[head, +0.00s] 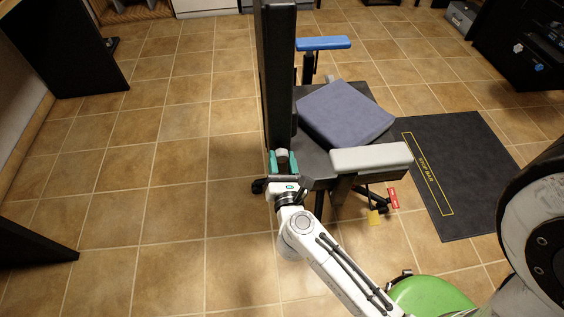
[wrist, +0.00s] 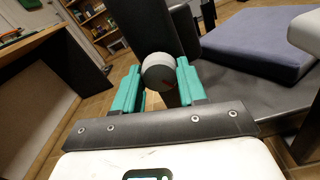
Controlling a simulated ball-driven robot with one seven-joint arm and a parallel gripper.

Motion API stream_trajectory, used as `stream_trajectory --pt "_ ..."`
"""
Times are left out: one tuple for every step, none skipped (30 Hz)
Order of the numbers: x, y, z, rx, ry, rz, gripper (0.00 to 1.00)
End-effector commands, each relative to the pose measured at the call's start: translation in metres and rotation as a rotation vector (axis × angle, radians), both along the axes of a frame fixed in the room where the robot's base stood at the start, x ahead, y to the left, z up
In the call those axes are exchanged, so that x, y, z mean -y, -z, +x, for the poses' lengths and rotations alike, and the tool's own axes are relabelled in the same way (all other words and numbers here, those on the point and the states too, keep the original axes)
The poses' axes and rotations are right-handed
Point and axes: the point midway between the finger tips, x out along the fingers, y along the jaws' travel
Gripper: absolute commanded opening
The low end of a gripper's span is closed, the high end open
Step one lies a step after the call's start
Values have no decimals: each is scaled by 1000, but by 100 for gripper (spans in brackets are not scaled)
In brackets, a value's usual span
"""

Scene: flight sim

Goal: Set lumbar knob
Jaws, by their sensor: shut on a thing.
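The lumbar knob (wrist: 159,72) is a grey round knob at the lower side of the chair's black backrest (head: 277,75). My gripper (wrist: 157,85) has teal fingers, one on each side of the knob, and is shut on it. In the head view the knob (head: 282,153) shows between the teal fingertips of my gripper (head: 283,161). The chair's seat carries a blue-grey cushion (head: 345,112). The contact between fingers and knob is partly hidden in the head view.
The chair has a light grey armrest (head: 372,157) close to my arm and a blue armrest (head: 323,43) on the far side. A black mat (head: 455,175) lies at right. A green rounded object (head: 432,298) is near the bottom. Tiled floor at left is clear.

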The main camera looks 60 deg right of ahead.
Motion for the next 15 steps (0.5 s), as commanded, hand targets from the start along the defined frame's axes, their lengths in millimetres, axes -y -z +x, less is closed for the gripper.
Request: stream_trajectory --pt "-1 3 0 6 -2 9 11" --pt "-1 3 0 10 -1 14 11" --pt "-1 3 0 14 -2 17 11" --pt "-1 3 0 18 -2 20 11" --pt "-1 3 0 21 -2 22 11" --pt "-1 3 0 23 -2 24 11" --pt "-1 2 0 25 -2 25 11" --pt "-1 2 0 25 -1 26 11" --pt "-1 2 0 27 -1 27 11" --pt "-1 2 0 27 -1 27 11" --pt "-1 2 0 27 -1 27 11" --pt "-1 2 0 27 -1 27 11" --pt "-1 2 0 27 -1 27 11" --pt "-1 2 0 27 -1 27 11" --pt "-1 2 0 27 -1 27 11"
